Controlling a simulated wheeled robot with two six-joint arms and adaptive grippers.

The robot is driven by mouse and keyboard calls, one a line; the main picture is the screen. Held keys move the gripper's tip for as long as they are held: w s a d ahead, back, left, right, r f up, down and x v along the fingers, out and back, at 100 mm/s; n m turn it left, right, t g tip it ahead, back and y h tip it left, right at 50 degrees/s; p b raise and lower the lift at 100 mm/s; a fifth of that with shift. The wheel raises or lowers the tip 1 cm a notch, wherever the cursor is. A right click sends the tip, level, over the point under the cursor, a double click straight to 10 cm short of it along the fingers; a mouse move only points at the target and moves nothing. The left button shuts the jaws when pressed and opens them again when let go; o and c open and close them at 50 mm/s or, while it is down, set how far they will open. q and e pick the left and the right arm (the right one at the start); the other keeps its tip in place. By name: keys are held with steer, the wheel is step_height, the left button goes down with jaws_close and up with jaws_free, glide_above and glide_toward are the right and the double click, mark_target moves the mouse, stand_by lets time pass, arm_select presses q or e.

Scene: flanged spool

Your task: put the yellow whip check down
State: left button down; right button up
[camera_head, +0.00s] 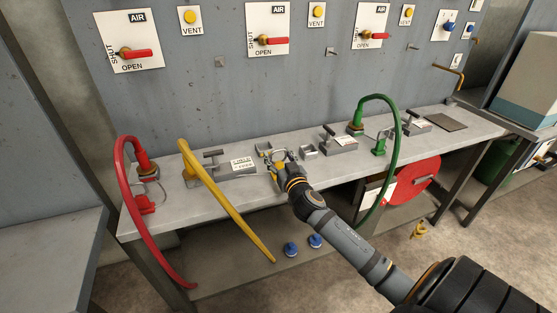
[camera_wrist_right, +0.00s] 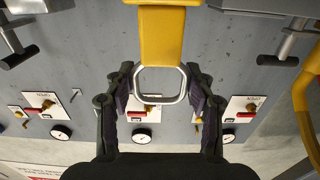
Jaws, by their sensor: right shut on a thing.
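My right gripper (camera_head: 287,170) is over the middle of the grey bench. It is shut on the yellow whip check (camera_wrist_right: 162,38), which has a yellow body and a metal loop. In the right wrist view, the loop lies between the two fingers of the right gripper (camera_wrist_right: 161,88). In the head view, only a small yellow part of the whip check (camera_head: 277,181) shows beside the gripper, and the rest is hidden. I cannot tell whether it touches the bench. My left gripper is not in view.
The bench (camera_head: 240,192) carries a red hose (camera_head: 127,195), a yellow hose (camera_head: 230,213), a green hose (camera_head: 396,150) and clamp blocks (camera_head: 340,143). A wall panel (camera_head: 215,95) with red valve handles stands behind. Two blue caps (camera_head: 315,241) lie below the bench.

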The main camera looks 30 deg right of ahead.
steer(key=shift+f, duration=0.35)
steer(key=shift+f, duration=0.15)
steer(key=o, duration=1.4)
steer(key=shift+c, duration=0.2)
